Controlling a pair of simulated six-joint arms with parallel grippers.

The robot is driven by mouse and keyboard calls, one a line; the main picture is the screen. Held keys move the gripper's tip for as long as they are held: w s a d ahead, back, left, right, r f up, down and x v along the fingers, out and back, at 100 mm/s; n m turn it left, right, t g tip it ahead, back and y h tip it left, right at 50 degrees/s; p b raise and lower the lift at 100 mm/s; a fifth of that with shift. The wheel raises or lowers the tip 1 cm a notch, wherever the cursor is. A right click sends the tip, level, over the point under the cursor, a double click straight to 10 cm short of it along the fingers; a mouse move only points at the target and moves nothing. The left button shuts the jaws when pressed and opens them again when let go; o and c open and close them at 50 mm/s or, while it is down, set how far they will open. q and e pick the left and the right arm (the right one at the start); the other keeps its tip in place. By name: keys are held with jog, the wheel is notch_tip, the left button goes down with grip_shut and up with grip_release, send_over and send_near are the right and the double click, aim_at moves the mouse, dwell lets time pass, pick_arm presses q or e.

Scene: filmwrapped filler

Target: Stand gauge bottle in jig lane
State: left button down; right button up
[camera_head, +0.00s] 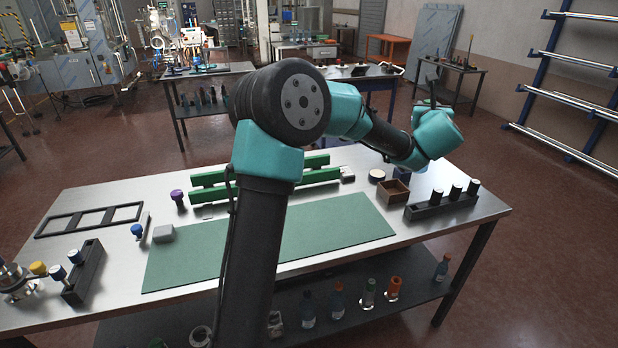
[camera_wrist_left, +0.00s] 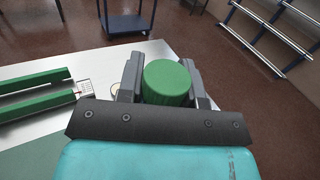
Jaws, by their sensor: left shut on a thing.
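My left gripper (camera_wrist_left: 162,68) is shut on a round thing with a green top (camera_wrist_left: 167,84), which I take to be the gauge bottle. Only its top and upper side show in the left wrist view; its lower part is hidden. In the head view my left arm reaches over the right back of the bench, and its fingers are hidden behind the wrist. Two parallel green rails (camera_head: 208,194), likely the jig lane, lie at the back middle of the bench, partly behind my arm. They also show in the left wrist view (camera_wrist_left: 30,110), left of the gripper. My right gripper is not in view.
A green mat (camera_head: 340,228) covers the front middle. A brown box (camera_head: 394,193) and a dark rack (camera_head: 430,211) with white-topped pieces stand right. At left are a black frame (camera_head: 62,222), a grey block (camera_head: 164,234) and purple-topped (camera_head: 178,197) and blue-topped (camera_head: 137,231) pieces.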

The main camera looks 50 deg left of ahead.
pick_arm(q)
jog(key=s+a+f+n+g+y, duration=0.2)
jog(key=a+f+g, duration=0.1)
jog(key=a, duration=1.1)
jog(key=s+a+f+n+g+y, duration=0.1)
jog(key=a+f+n+g+y, duration=0.1)
jog(key=a, duration=1.2)
jog(key=s+a+f+n+g+y, duration=0.2)
jog(key=a+f+g, duration=0.3)
jog(key=a, duration=0.9)
jog(key=shift+s+a+f+n+y, duration=0.35)
jog(key=shift+n+y, duration=0.25)
jog(key=shift+n, duration=0.3)
jog(key=shift+f, duration=2.45)
jog(key=shift+f, duration=2.6)
